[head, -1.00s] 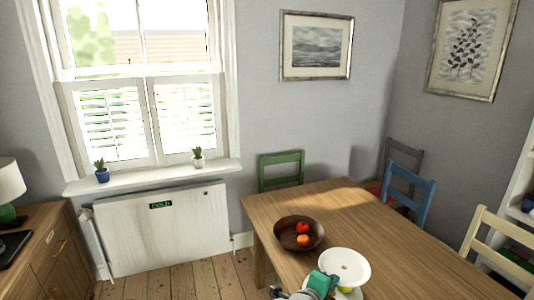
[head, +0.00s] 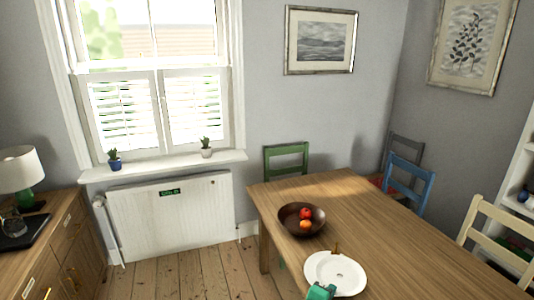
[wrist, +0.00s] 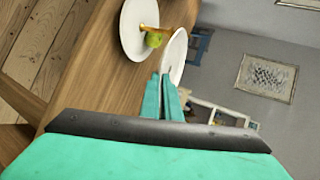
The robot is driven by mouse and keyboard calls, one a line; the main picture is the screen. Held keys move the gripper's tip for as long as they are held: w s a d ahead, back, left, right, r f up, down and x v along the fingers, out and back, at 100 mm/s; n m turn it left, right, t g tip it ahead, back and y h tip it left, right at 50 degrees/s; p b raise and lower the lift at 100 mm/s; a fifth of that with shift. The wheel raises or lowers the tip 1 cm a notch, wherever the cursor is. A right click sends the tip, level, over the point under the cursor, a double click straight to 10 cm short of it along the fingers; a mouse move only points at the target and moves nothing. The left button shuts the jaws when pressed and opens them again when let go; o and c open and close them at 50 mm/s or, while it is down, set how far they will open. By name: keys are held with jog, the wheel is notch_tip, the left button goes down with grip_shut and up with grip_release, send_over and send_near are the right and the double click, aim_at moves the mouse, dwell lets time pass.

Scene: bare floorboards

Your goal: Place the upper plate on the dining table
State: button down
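The upper plate (head: 336,268) is white and round. It is held over the near left part of the dining table (head: 380,235), and its far rim also shows past the fingers in the wrist view (wrist: 176,52). My gripper (head: 321,292) is at its near edge; in the wrist view the teal fingers (wrist: 166,92) are close together on the rim. A second white plate (wrist: 133,28) rests on the table in the wrist view, with a yellow-green fruit (wrist: 153,40) at its edge. In the head view the held plate hides this plate.
A dark bowl (head: 289,221) with red and orange fruit stands just behind the held plate. A thin brown piece (head: 335,248) shows beyond the plate's far rim. Chairs in green (head: 285,150), blue (head: 410,182) and cream (head: 490,240) surround the table. The table's right and far parts are clear.

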jog(key=s+a+f+n+y, duration=0.2)
jog(key=s+a+f, duration=0.2)
jog(key=f, duration=0.6)
jog(key=s+a+f+n+t+y, duration=0.1)
jog(key=s+a+f+n+y, duration=0.1)
jog(key=a+f, duration=0.6)
jog(key=s+a+f+n+t+y, duration=0.1)
jog(key=s+a+f+n+y, duration=0.2)
jog(key=f, duration=1)
jog(key=s+a, duration=0.2)
jog(key=s, duration=0.1)
jog(key=shift+a+f, duration=0.4)
jog(key=shift+d, duration=0.15)
